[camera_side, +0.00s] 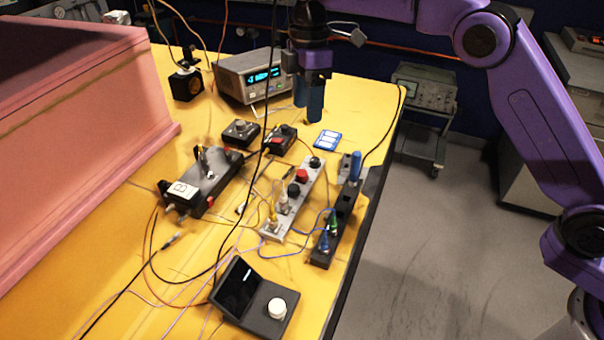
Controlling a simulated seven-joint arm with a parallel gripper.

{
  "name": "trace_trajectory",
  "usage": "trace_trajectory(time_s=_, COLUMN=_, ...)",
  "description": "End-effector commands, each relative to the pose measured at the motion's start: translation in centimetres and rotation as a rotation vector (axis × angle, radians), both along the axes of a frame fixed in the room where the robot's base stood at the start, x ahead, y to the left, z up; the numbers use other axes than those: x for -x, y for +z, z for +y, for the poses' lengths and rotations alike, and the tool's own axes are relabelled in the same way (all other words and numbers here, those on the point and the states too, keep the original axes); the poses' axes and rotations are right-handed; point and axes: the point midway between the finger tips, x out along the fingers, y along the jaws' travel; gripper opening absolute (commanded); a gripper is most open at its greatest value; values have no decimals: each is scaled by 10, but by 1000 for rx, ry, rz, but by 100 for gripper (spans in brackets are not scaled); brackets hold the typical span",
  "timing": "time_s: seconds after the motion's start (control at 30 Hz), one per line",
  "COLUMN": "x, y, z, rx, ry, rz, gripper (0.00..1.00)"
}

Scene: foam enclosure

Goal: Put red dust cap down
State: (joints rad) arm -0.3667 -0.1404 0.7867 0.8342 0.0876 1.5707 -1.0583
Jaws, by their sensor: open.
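A red cap (302,176), which looks like the red dust cap, sits on the silver strip block (277,224) in the middle of the yellow table. A black cap (293,190) and another black cap (315,162) are on the same block, on either side of the red one. My gripper (309,105) has blue fingers pointing down. It is open above the far part of the table, apart from the red cap and farther back. I see nothing held between the fingers.
A black device marked B (203,187) is to the left. Loose cables cross the table (120,250). A pink foam wall (75,130) rises at left.

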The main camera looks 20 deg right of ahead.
Motion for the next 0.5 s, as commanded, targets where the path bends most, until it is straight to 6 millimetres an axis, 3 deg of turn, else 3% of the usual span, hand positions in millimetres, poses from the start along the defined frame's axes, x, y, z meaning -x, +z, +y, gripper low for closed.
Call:
trace_trajectory(time_s=0.1, x=1, y=13, z=9, rx=27, ry=153, rz=-66, gripper=58)
trace_trajectory(time_s=0.23, x=2, y=16, z=12, rx=43, ry=223, rz=-92, gripper=58)
trace_trajectory(time_s=0.5, x=2, y=-20, z=12, rx=46, ry=228, rz=-88, gripper=58)
